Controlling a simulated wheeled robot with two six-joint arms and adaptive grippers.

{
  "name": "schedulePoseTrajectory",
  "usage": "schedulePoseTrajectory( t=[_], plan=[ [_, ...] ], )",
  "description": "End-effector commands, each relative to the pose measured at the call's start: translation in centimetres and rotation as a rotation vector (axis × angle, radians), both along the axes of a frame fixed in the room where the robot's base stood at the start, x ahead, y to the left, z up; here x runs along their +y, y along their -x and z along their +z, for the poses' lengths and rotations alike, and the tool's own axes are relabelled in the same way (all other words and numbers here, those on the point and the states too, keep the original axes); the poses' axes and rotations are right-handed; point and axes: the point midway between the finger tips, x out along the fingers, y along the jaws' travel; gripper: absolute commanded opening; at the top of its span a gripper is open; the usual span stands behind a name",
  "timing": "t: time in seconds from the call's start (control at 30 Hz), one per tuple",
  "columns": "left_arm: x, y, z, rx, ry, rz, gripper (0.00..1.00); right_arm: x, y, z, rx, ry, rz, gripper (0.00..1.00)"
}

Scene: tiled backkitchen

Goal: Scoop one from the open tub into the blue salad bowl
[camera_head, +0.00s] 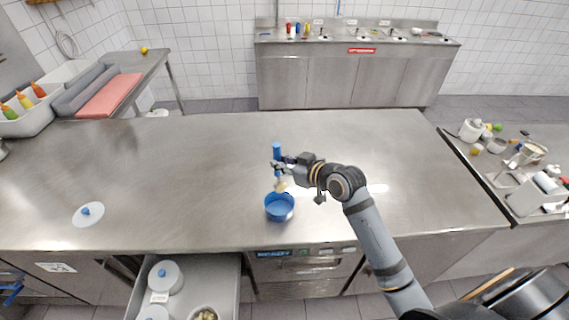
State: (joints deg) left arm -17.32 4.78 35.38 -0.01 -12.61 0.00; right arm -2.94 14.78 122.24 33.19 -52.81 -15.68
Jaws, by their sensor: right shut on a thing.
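The blue salad bowl (280,214) stands on the steel counter near its front edge. My right gripper (278,166) is shut on a blue-handled scoop (277,150), held upright above and just behind the bowl. The pale lower end of the scoop is over the bowl's back rim; whether it carries food is too small to tell. The open tub (206,313) sits in the pulled-out drawer at the bottom, cut by the frame edge, with greenish-pale pieces inside. A white lid with a blue knob (88,214) lies on the counter at left. My left gripper is not in view.
Lidded white tubs (165,276) share the open drawer (236,270). A white bin with sauce bottles (40,118) stands at far left. A side counter with pots and utensils (525,165) is at right. The middle of the steel counter (180,160) is clear.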

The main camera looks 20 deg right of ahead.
Motion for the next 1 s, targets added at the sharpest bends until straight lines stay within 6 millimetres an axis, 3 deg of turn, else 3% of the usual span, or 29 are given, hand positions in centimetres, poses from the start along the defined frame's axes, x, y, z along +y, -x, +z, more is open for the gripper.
schedulePoseTrajectory(
  t=[0.2, 0.73, 1.0],
  plan=[
    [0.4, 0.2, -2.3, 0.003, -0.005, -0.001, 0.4, 0.0, 0.0, -2.5, 0.001, 0.0, 0.0, 0.0],
    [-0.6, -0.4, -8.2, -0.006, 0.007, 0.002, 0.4, 0.0, 0.0, -9.8, 0.003, -0.001, -0.001, 0.0],
    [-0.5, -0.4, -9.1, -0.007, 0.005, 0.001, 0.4, 0.0, 0.0, -11.1, 0.0, 0.0, 0.0, 0.0]
  ],
)
